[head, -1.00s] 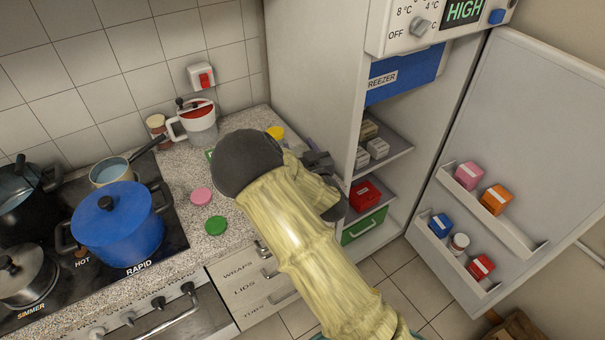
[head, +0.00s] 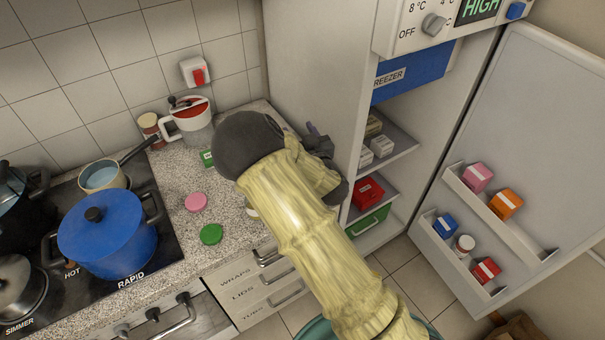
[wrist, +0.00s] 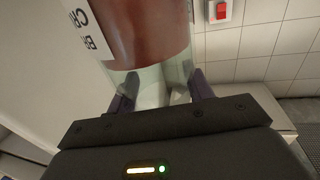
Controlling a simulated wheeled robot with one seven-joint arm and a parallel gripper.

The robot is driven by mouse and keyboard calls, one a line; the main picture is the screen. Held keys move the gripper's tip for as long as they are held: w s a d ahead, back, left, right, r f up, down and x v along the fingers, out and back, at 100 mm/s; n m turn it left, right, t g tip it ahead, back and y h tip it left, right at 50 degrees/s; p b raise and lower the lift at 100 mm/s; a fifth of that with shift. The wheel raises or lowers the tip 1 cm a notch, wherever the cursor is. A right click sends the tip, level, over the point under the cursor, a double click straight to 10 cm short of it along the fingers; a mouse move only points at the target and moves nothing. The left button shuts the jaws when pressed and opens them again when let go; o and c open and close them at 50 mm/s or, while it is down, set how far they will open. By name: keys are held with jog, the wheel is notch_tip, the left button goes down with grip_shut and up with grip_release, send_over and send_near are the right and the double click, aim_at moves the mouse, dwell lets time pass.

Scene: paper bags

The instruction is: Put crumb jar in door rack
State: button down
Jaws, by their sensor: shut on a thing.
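The crumb jar (wrist: 145,35) fills the upper middle of the wrist view. It is clear with reddish-brown contents and a white label showing only part of its lettering. My gripper (wrist: 163,92) is shut on its pale lower end. In the head view my arm hides the jar and most of the gripper, which is beside the fridge's left side wall. The fridge door stands open at the right. Its upper door rack (head: 520,238) holds a pink box and an orange box. Its lower door rack (head: 447,262) holds a blue box, a small white-lidded jar and a red box.
The fridge's side wall (head: 320,60) stands between the counter and the shelves. Pots, including a blue pot (head: 107,240), stand on the hob. A pink lid (head: 196,202) and a green lid (head: 211,234) lie on the counter. The upper rack has free room at its right end.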

jog(key=f, duration=0.2)
jog(key=f+p, duration=0.1)
jog(key=f, duration=0.2)
jog(key=shift+w+d+f, duration=0.1)
jog(key=shift+w+f, duration=0.05)
jog(key=shift+w, duration=0.05)
jog(key=shift+f+p, duration=0.45)
jog(key=shift+f, duration=1.6)
jog(key=shift+f, duration=0.2)
jog(key=c, duration=0.6)
grip_release()
